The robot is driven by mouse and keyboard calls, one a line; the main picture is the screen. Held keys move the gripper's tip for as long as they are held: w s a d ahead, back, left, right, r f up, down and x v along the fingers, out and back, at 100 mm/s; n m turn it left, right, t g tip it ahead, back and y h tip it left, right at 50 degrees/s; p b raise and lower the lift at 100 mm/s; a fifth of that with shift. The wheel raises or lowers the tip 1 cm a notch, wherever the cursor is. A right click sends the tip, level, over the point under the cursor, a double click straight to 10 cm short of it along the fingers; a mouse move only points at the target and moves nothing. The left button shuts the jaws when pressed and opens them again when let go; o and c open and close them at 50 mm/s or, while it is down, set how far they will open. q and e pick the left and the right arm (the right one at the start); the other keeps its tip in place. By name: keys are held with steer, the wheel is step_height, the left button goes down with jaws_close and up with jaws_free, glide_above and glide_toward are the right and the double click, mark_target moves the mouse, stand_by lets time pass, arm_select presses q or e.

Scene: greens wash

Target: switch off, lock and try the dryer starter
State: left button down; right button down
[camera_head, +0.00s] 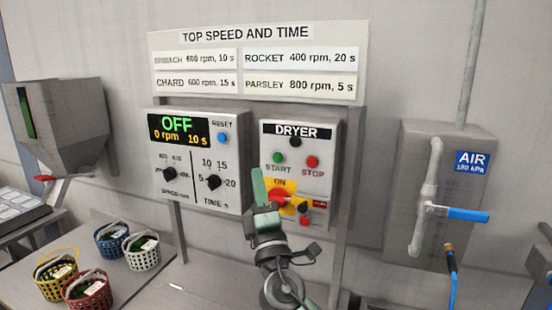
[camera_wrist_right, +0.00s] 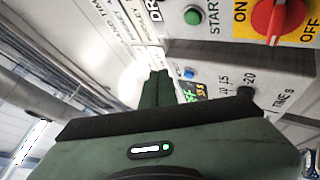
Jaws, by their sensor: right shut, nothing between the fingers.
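The grey dryer starter box (camera_head: 328,145) is on the stand, with a green START button (camera_head: 278,157) and a red STOP button (camera_head: 312,161). Below them is a red rotary switch (camera_head: 279,199) on a yellow plate marked ON; it also shows in the right wrist view (camera_wrist_right: 279,18), where OFF is readable too. I cannot tell which mark the switch points at. Small red parts (camera_head: 304,221) sit right of and below the switch. My right gripper (camera_head: 259,180) is shut and empty, in front of the box's lower left, overlapping the yellow plate's left edge. My left gripper is out of view.
Left of the dryer box is a control box (camera_head: 190,130) reading OFF, 0 rpm, 10 s. Several baskets (camera_head: 140,244) of greens stand on the bench at lower left. An air pipe with a blue valve handle (camera_head: 467,213) is on the right.

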steer(key=shift+s, duration=0.1)
steer(key=b, duration=0.3)
glide_toward(278, 158)
steer(key=w+a+r, duration=0.2)
steer(key=a+r, duration=0.2)
steer(key=shift+w+d+r+b, duration=0.1)
steer(key=shift+w+d+b, duration=0.15)
steer(key=shift+w+b, duration=0.2)
steer(key=shift+w+d+r+b, duration=0.1)
steer(key=shift+w+d+b, duration=0.2)
steer(key=shift+w, duration=0.25)
stand_by(1.0)
steer(key=shift+w+f+b, duration=0.1)
steer(key=shift+w+b, duration=0.2)
steer(key=shift+b, duration=0.3)
steer(key=shift+w+d, duration=0.1)
